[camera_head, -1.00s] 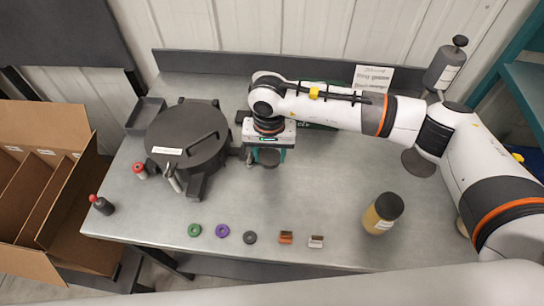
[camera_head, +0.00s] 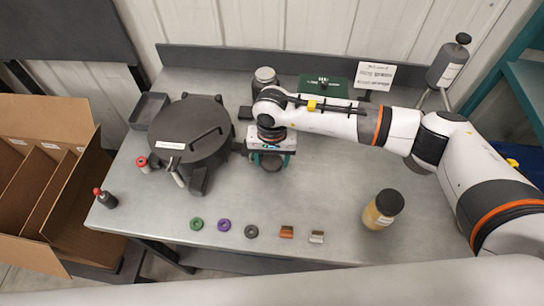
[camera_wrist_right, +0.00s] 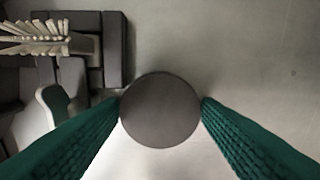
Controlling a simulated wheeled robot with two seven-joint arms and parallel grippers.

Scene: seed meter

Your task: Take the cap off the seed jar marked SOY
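A jar (camera_head: 382,210) with yellowish contents and a dark cap (camera_head: 390,201) stands upright at the front right of the table. Its label is too small to read. A grey jar-like container (camera_head: 265,78) stands at the back, partly behind my right arm; I cannot tell its marking. My right gripper (camera_head: 271,162) is left of the table's middle, beside the black housing and well away from the yellowish jar. In the wrist view a dark round disc (camera_wrist_right: 160,110) sits between the fingers, touching both. Whether it is a loose cap or tops something hidden, I cannot tell. My left gripper is out of view.
A black round housing (camera_head: 190,130) stands left of the gripper. Small rings and blocks, such as a purple ring (camera_head: 224,225), line the front edge. A hopper (camera_head: 449,66) on a stand is at back right. The table between gripper and yellowish jar is clear.

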